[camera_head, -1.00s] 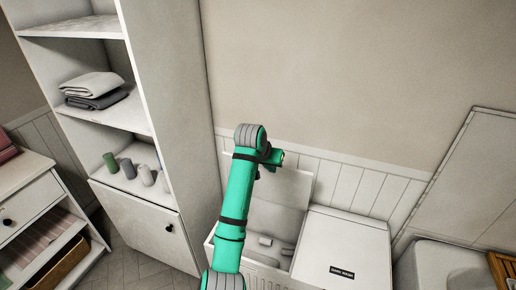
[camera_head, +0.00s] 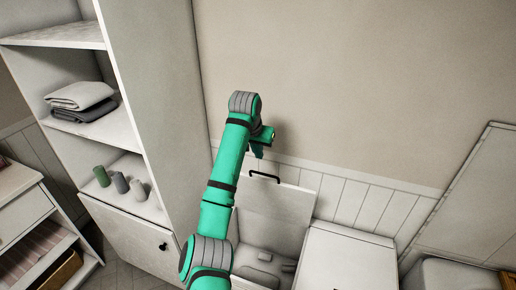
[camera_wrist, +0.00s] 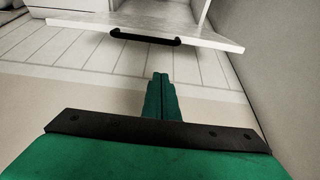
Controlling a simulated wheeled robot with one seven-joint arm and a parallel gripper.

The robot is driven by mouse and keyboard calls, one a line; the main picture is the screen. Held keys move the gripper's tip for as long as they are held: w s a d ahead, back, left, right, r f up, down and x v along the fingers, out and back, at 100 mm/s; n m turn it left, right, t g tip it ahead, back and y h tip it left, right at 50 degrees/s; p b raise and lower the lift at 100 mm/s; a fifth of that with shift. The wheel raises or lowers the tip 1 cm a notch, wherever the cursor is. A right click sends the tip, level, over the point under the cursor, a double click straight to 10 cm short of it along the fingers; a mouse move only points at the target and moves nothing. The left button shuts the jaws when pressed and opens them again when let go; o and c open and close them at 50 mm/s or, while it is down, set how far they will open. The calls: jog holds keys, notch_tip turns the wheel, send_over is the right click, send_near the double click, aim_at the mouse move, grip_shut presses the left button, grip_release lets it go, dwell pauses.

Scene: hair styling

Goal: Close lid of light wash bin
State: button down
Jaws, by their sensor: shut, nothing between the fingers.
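The light wash bin (camera_head: 247,268) stands against the wall, with several pale items inside. Its white lid (camera_head: 272,212) is raised and leans up near the wall panelling, with a dark handle (camera_head: 264,176) at its top edge. The wrist view also shows the lid (camera_wrist: 135,31) and its handle (camera_wrist: 146,39). My green gripper (camera_wrist: 161,76) is shut and empty, with its fingertips apart from the handle. In the head view my gripper (camera_head: 257,153) is above the handle, near the wall.
The dark wash bin (camera_head: 345,262) stands shut to the right of the light wash bin. A tall shelf unit (camera_head: 165,150) with folded towels (camera_head: 80,97) and small bottles (camera_head: 121,183) rises on the left. A white basin (camera_head: 455,274) is at the far right.

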aim_at(256, 178)
jog(key=f, duration=0.2)
jog(key=s+f, duration=0.1)
jog(key=f, duration=0.1)
jog(key=shift+a, duration=0.3)
jog(key=shift+s, duration=0.5)
jog(key=shift+d+f, duration=0.1)
jog(key=shift+s, duration=0.1)
